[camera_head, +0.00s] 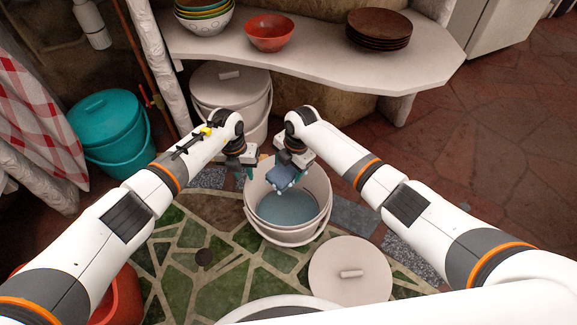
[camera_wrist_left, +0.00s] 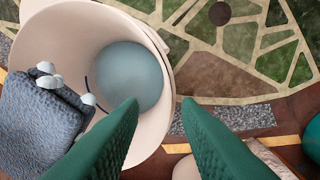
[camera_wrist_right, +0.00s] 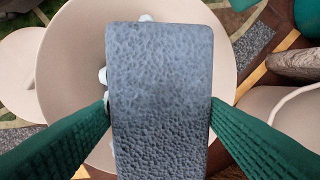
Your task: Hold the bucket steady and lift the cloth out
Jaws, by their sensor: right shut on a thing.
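The cream bucket (camera_head: 318,195) stands upright and open on the mosaic counter, with a pale blue surface low inside. The blue-grey cloth (camera_head: 282,176) is at its mouth, over the inside near the back rim. My right gripper (camera_head: 291,160) is shut on the cloth; the right wrist view shows the cloth (camera_wrist_right: 160,90) with a finger against each side. My left gripper (camera_head: 247,175) is at the bucket's left rim. In the left wrist view its fingers (camera_wrist_left: 160,103) are apart, with the bucket's rim (camera_wrist_left: 164,80) running between them; contact is unclear.
A round cream lid (camera_head: 350,290) lies in front of the bucket to the right. A lidded cream bucket (camera_head: 230,85) stands behind, a teal bucket (camera_head: 108,120) at left and a red one (camera_head: 125,300) at lower left. A shelf (camera_head: 315,60) with bowls and plates overhangs behind.

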